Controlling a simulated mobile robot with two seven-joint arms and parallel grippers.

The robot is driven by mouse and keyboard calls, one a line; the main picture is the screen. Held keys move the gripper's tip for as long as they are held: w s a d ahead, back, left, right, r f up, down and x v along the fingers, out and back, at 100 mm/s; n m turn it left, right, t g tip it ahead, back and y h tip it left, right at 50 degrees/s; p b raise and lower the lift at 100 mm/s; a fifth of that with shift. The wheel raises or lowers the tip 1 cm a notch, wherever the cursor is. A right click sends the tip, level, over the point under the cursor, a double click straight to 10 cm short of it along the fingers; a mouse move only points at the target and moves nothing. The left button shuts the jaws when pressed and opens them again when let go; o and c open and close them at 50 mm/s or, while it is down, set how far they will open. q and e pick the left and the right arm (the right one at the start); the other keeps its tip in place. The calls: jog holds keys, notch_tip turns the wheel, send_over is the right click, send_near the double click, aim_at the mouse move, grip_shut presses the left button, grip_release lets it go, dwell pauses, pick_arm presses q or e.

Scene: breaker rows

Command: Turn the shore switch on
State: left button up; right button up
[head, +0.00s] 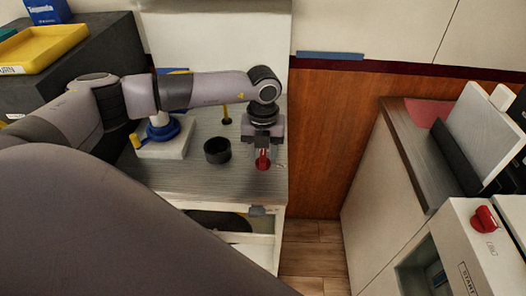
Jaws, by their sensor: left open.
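I cannot pick out a switch labelled shore in the head view. My left gripper (263,154) points down over the right part of the grey counter (195,183), its jaws open. A small red object (263,164) shows at its fingertips; I cannot tell whether they touch it or what it is. My right gripper is not in view. One of my large grey links hides the lower left.
A black cup (217,150), a small yellow-handled part (226,117) and a blue fitting on a white block (164,151) stand on the counter. A yellow tray (42,48) is upper left. A white machine with a red knob (485,218) and START label is right.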

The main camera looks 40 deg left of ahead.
pick_arm(q)
grip_shut()
jog(key=shift+m, duration=0.3)
jog(key=m+b, duration=0.2)
jog(key=m, duration=0.1)
jog(key=shift+m, duration=0.3)
jog(key=m+b, duration=0.2)
jog(key=m, duration=0.2)
jog(key=m+b, duration=0.2)
jog(key=m, duration=0.3)
jog(key=shift+m, duration=0.4)
jog(key=shift+m+b, duration=0.95)
jog(key=shift+m, duration=1.05)
jog(key=shift+r, duration=0.1)
